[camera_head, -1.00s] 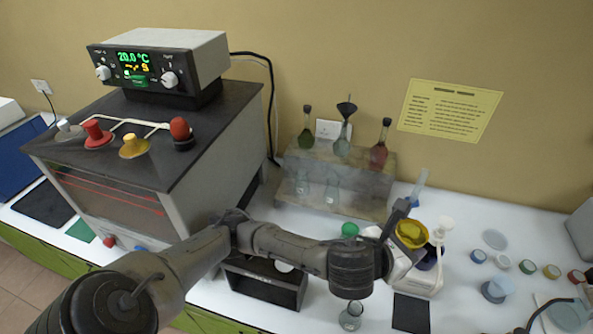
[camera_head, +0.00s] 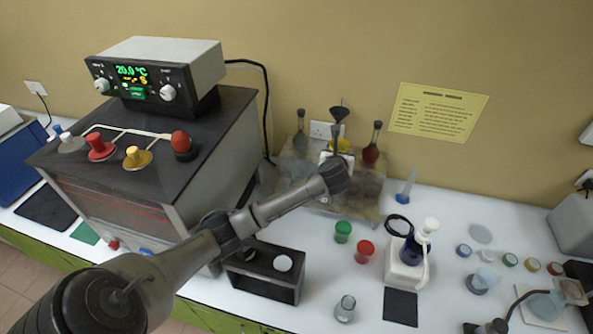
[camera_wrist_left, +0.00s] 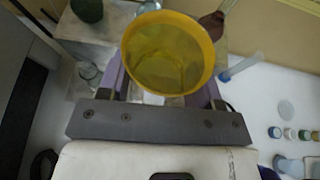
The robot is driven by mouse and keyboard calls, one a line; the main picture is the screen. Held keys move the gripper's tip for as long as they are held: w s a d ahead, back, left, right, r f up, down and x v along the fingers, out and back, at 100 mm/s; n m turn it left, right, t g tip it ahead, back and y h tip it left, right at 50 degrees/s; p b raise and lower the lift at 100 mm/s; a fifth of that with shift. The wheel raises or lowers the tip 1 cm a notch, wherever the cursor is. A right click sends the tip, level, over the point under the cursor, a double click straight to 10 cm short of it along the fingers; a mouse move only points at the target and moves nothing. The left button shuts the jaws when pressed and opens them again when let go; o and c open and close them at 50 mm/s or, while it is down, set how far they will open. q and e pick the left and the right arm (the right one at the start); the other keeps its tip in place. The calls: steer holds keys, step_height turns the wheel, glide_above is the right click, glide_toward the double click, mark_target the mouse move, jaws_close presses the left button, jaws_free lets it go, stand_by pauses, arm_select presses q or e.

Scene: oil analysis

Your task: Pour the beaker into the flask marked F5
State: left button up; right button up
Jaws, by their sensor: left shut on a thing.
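My left gripper (camera_wrist_left: 163,92) is shut on a yellow beaker (camera_wrist_left: 204,40), its purple fingers on either side. In the wrist view I look into the beaker's wide mouth; a yellowish inside shows, and the liquid level is unclear. In the head view the beaker (camera_head: 346,146) is in front of the middle flask with the dark funnel (camera_head: 337,114), partly hidden by my wrist. A green flask (camera_head: 300,122) stands left and a red flask (camera_head: 371,152) right on the stand. I can read no F5 mark. My right gripper is not in view.
The stone stand (camera_head: 290,165) is against the wall. A large oven-like box (camera_head: 200,150) is on the left. Green (camera_head: 343,230) and red (camera_head: 365,250) containers, a small glass (camera_head: 345,308) and a white device (camera_head: 405,270) stand on the bench. Small jars are at right.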

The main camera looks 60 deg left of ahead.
arm_select(q)
steer(key=s+a+f+p, duration=0.1)
steer(key=a+f, duration=0.1)
steer(key=a, duration=0.2)
steer(key=s+a+f+n+g+y+p, duration=0.1)
steer(key=s+a+f, duration=0.1)
steer(key=a+f, duration=0.1)
steer(key=s+a+f+n+g+p, duration=0.1)
steer(key=s+a+f, duration=0.1)
steer(key=a, duration=0.3)
steer(key=shift+s+a+f+y, duration=0.25)
steer(key=shift+a+f+y, duration=0.15)
steer(key=shift+f, duration=0.15)
steer(key=shift+n+g+y, duration=0.4)
steer(key=shift+n+g, duration=0.5)
steer(key=s+a+f, duration=0.2)
steer(key=f, duration=0.1)
steer(key=s+a+f+p, duration=0.1)
steer(key=s+a+f, duration=0.1)
steer(key=s+f, duration=0.1)
steer(key=s+a+f+p, duration=0.1)
steer(key=s+a+f, duration=0.1)
steer(key=s+f, duration=0.1)
steer(key=shift+s+f, duration=0.25)
steer(key=shift+f, duration=0.45)
steer(key=shift+s+a+f, duration=0.15)
steer(key=shift+s+f, duration=0.25)
steer(key=shift+f, duration=0.25)
steer(key=shift+w, duration=0.1)
